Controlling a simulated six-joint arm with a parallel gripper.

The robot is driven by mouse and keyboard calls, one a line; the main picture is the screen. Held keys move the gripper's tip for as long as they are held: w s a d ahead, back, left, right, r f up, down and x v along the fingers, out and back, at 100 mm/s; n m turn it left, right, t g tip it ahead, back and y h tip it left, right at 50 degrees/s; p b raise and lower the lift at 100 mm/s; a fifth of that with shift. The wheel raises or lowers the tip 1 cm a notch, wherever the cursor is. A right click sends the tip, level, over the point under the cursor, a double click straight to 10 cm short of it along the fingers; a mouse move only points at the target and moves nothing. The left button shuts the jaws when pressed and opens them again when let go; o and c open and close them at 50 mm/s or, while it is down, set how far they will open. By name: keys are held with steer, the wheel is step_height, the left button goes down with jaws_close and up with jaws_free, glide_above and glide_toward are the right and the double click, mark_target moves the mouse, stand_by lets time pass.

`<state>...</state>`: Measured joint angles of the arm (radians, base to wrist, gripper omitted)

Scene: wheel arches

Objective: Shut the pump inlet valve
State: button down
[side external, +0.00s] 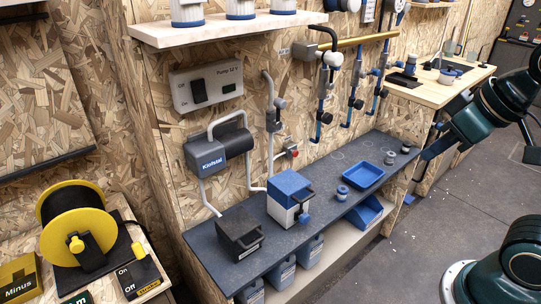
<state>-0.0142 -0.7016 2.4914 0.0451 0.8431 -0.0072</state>
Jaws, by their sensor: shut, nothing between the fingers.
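The pump (207,157) is a dark blue-grey unit on the wooden wall, with pale grey pipes around it. A grey valve body (273,120) sits on the upright pipe to its right. A small fitting with a red part (291,151) is lower, just right of that pipe. I cannot tell which of these is the inlet valve, nor its handle position. My gripper (432,150) is at the right, beyond the bench's right end and well apart from the pump and pipes. It is shut and empty.
A dark bench (330,165) below the pump holds a blue-and-white box (289,190), a black box (239,232), a blue tray (363,175) and small round parts. A "Pump 12 V" switch box (206,86) is above. Blue-handled taps hang from a brass pipe (350,43).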

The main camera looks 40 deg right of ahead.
steer(key=w+d+f+n+t+h, duration=0.15)
steer(key=w+d+h, duration=0.25)
steer(key=w, duration=0.7)
steer(key=w+d+f+t+h, duration=0.2)
steer(key=w+d+h, duration=0.2)
steer(key=w, duration=0.8)
steer(key=w+a+f+n+t+y, duration=0.2)
steer(key=w+a+f+n+t, duration=0.1)
steer(key=w+a+n+t, duration=0.1)
steer(key=w+a+f+n+t+y, duration=0.2)
steer(key=w+a+f+n+t, duration=0.1)
steer(key=w+a+n, duration=0.3)
steer(key=a+n+t, duration=0.1)
steer(key=a+n, duration=0.1)
steer(key=n, duration=0.2)
steer(key=shift+w+a, duration=0.25)
steer(key=shift+a, duration=0.05)
steer(key=shift+w+f, duration=0.1)
steer(key=shift+w, duration=0.05)
steer(key=w+d, duration=0.6)
steer(key=w, duration=0.3)
steer(key=shift+w+d, duration=0.15)
steer(key=shift+d, duration=0.1)
